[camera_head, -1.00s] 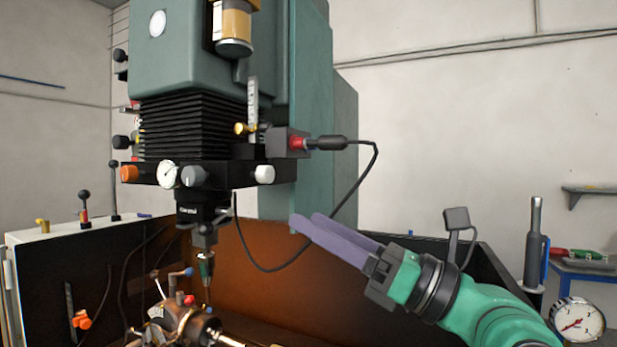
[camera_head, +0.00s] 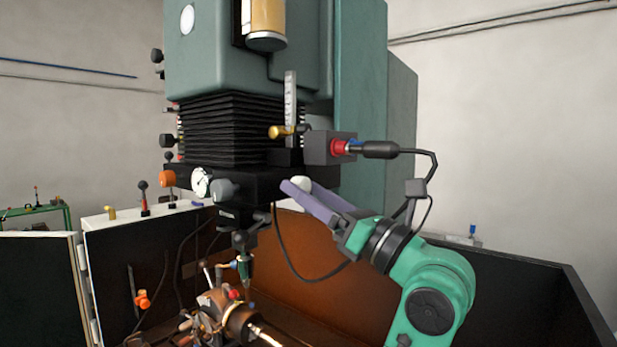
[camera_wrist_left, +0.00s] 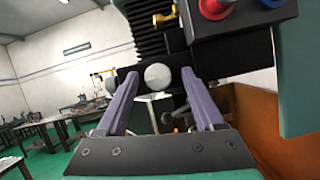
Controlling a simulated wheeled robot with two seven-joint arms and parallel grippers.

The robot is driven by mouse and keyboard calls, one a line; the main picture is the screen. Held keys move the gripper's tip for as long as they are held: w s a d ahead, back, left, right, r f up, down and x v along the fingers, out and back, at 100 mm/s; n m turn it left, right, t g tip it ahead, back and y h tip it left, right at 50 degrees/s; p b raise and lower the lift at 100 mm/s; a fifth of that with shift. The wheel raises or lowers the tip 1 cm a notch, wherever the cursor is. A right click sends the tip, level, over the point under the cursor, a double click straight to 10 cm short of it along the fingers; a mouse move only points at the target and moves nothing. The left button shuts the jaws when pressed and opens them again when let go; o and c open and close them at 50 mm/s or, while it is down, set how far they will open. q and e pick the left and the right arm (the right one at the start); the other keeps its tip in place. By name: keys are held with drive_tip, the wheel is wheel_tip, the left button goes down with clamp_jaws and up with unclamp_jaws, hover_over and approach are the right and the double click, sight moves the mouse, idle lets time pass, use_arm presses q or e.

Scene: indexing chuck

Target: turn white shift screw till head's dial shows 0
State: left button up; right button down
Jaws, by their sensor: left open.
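The white screw knob (camera_head: 301,183) sits at the right end of the black head block (camera_head: 255,184). In the left wrist view the white knob (camera_wrist_left: 157,76) shows between the tips of my two purple fingers. My left gripper (camera_head: 294,187) is open, with its fingertips at the knob on either side. A gap shows on both sides of the knob in the wrist view; I cannot tell contact. The round white dial (camera_head: 200,182) is on the left part of the block; its reading is too small to make out.
An orange knob (camera_head: 168,179) and a grey knob (camera_head: 222,189) flank the dial. A brass knob (camera_head: 280,132) is above the block. The spindle tool (camera_head: 244,262) hangs over the chuck (camera_head: 238,318).

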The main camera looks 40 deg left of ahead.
use_arm(q)
drive_tip(key=shift+s+a+r, duration=0.1)
drive_tip(key=shift+s+a, duration=0.05)
clamp_jaws()
use_arm(e)
drive_tip(key=shift+s+d, duration=0.1)
drive_tip(key=shift+s, duration=0.3)
drive_tip(key=shift+f, duration=0.15)
use_arm(q)
drive_tip(key=n+g+b, duration=0.1)
drive_tip(key=n, duration=0.2)
drive_tip(key=n+g+h+b, duration=0.1)
drive_tip(key=n+g+b, duration=0.1)
drive_tip(key=n, duration=0.1)
drive_tip(key=n+g+b, duration=0.2)
drive_tip(key=n, duration=0.2)
drive_tip(key=shift+w+h, duration=0.25)
drive_tip(key=shift+h, duration=0.05)
drive_tip(key=shift+w+r+n+g+h, duration=0.1)
drive_tip(key=shift+n+g+h, duration=0.3)
drive_tip(key=shift+n, duration=0.8)
drive_tip(key=shift+r+n+g+h, duration=0.1)
drive_tip(key=shift+n+g+h, duration=0.25)
drive_tip(key=shift+n, duration=0.85)
use_arm(e)
drive_tip(key=shift+f, duration=2.2)
